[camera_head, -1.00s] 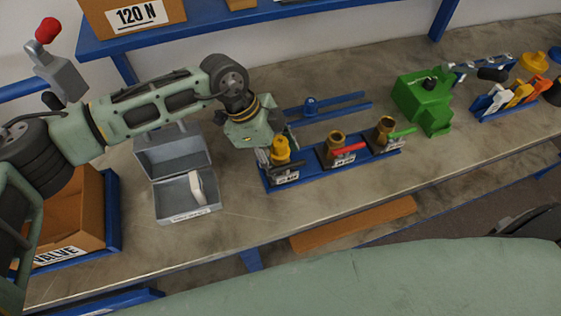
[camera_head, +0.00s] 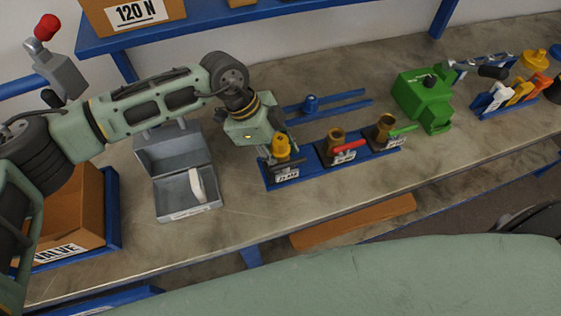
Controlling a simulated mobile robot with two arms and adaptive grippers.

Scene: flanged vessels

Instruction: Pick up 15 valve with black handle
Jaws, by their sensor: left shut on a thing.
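The valve with the black handle (camera_head: 285,163) stands at the left end of a blue rack (camera_head: 310,172), with a yellow top and a white label below it. My left gripper (camera_head: 278,151) reaches it from the upper left and is shut on it around the yellow part. The fingers are small and partly hidden here. The valve still appears to be in its rack place. A brass valve with a red handle (camera_head: 343,149) and one with a green handle (camera_head: 388,130) stand to its right in the same rack. My right gripper is not in view.
An open grey case (camera_head: 186,209) lies left of the rack. A cardboard box (camera_head: 75,222) stands further left. Blue rails (camera_head: 335,103) lie behind the rack, and a green device (camera_head: 424,97) stands behind it to the right. The bench front is clear.

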